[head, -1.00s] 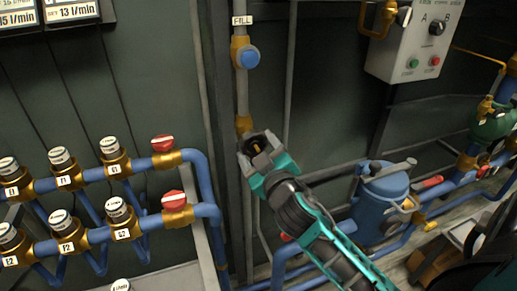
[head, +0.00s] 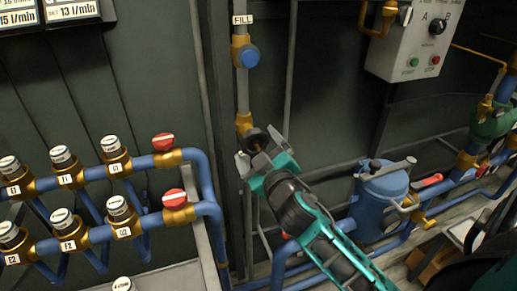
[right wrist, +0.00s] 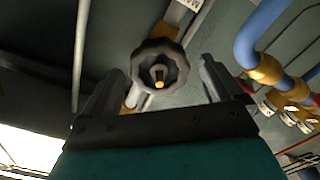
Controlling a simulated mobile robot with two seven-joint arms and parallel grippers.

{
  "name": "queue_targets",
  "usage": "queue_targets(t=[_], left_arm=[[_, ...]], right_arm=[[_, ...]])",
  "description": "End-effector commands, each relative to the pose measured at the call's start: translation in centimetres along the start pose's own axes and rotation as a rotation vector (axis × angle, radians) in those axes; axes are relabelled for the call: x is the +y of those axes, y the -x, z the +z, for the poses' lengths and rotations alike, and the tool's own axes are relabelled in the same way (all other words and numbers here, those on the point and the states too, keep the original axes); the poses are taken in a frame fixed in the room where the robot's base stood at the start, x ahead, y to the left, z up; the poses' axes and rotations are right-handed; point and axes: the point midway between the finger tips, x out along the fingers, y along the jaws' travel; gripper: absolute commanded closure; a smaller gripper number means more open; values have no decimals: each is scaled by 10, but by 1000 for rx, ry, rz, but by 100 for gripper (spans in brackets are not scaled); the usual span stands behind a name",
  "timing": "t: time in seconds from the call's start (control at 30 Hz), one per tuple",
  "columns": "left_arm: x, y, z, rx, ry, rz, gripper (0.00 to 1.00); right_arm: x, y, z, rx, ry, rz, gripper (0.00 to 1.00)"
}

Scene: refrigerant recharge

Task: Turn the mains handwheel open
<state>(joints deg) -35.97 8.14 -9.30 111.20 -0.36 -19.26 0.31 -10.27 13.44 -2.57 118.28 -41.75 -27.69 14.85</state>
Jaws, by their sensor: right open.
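The mains handwheel is a dark, lobed wheel (head: 255,137) on a brass valve body (head: 243,123) on the vertical grey pipe. In the right wrist view the handwheel (right wrist: 150,52) faces me, with a brass-coloured stem end at its middle. My right gripper (head: 262,154) is open, its two grey fingers spread just below and beside the wheel in the head view. In the right wrist view my right gripper's fingers (right wrist: 161,75) stand left and right of the wheel, with gaps on both sides. They do not hold it. My left gripper is not in view.
A blue knob (head: 250,57) under the FILL label sits higher on the same pipe. Two rows of blue pipes with red-capped valves (head: 163,142) lie to the left. A blue canister (head: 383,190) stands to the right, below a grey A/B control box (head: 407,45).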

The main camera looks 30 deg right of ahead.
Motion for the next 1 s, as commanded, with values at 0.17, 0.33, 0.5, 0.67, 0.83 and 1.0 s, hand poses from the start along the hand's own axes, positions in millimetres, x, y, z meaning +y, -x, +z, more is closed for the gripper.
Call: queue_targets(t=[0.17,0.33,0.5,0.67,0.83,1.0], left_arm=[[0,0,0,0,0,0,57],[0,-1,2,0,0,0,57],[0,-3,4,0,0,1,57],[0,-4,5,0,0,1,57],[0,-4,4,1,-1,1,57],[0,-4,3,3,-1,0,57]], right_arm=[[-1,17,1,-2,-1,-1,6],[-1,37,1,-2,-1,-2,6],[-1,57,2,-2,-2,-1,6],[0,68,1,-1,1,0,6],[0,70,0,0,1,1,6],[0,70,0,0,1,1,6]])
